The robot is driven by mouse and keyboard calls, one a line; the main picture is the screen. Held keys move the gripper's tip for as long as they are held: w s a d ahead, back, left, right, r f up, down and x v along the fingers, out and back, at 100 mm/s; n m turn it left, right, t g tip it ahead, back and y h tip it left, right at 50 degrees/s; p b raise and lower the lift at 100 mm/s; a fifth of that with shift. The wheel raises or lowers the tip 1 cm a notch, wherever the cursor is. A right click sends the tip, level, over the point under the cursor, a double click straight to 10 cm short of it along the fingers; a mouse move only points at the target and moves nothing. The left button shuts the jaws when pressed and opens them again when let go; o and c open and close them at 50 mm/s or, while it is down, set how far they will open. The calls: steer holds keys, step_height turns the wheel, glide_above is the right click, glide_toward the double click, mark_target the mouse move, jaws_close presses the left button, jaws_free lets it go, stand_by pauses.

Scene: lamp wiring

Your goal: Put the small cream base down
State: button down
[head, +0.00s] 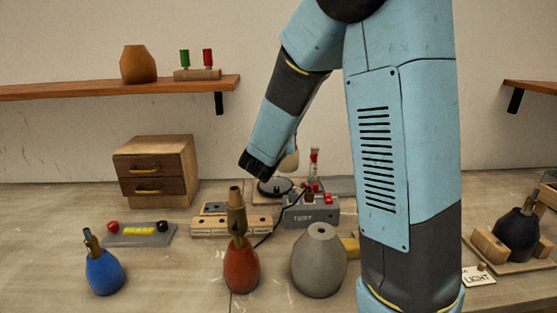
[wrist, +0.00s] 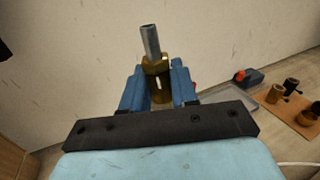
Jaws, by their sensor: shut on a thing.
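My gripper (wrist: 158,88) is shut on a brass neck with a grey metal tube standing up from it. In the head view a small cream base (head: 290,160) shows partly, just right of my dark wrist and above the back of the table. I take the brass neck to be the top of this base; its cream body is hidden in the wrist view. A dark round disc (head: 275,187) lies below it. I cannot tell whether the base touches anything underneath.
A grey TEST box (head: 310,214) and a red-topped clear tube (head: 314,162) stand close by on the right. A wooden block with sockets (head: 215,226), a red base (head: 241,267) and a grey base (head: 318,265) stand in front. A drawer chest (head: 155,170) is left.

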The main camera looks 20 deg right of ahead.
steer(key=w+a+f, duration=0.1)
steer(key=w+f, duration=0.8)
steer(key=f, duration=0.2)
steer(key=shift+w+a, duration=0.2)
steer(key=shift+w, duration=0.1)
steer(key=c, duration=0.9)
jaws_free()
steer(key=shift+f, duration=0.1)
steer(key=shift+o, duration=0.2)
